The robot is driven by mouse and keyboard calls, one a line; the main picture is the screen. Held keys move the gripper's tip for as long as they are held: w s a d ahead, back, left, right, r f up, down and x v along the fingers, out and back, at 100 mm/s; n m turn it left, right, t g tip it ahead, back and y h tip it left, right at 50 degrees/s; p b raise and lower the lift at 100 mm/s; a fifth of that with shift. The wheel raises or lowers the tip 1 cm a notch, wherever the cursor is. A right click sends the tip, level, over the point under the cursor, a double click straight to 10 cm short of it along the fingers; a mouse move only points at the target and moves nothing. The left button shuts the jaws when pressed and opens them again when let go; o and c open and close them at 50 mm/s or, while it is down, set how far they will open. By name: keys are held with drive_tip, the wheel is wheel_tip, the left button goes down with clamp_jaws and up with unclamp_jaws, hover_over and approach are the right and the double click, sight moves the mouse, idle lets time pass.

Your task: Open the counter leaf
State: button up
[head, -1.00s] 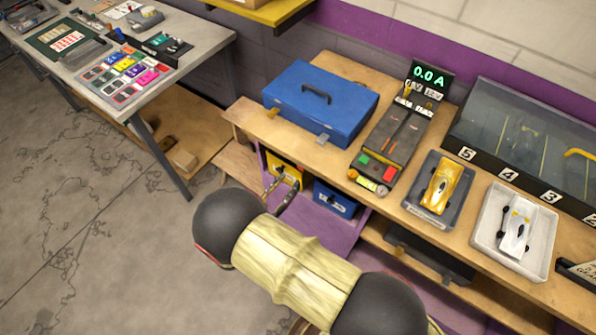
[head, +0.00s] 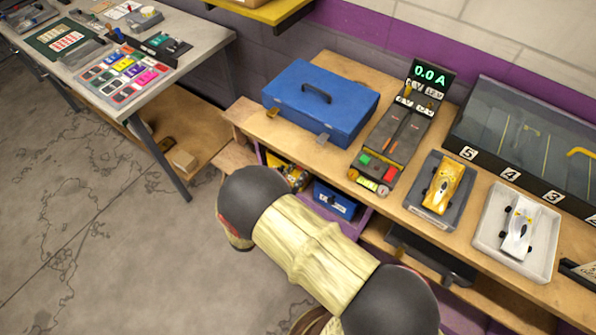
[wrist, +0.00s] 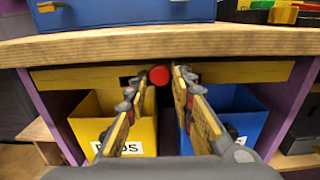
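The wooden counter (head: 250,122) runs along the wall, and its front edge (wrist: 160,43) crosses the wrist view. I cannot tell which part of it is the leaf. A red round knob (wrist: 159,75) sits just under that edge, on a yellow bar (wrist: 75,78) with a dark slot. My gripper (wrist: 159,82) is open, with its fingertips on either side of the knob. A gap shows between the fingers and the knob; contact is not clear. In the head view my arm mostly hides the gripper and the knob.
A blue toolbox (head: 320,100) stands on the counter above, beside a power unit (head: 395,140) and trays with a yellow car (head: 443,188) and a white car (head: 518,228). Below are a yellow bin (wrist: 88,128) and a blue bin (wrist: 245,115).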

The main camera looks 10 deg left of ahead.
clamp_jaws()
idle(0.5)
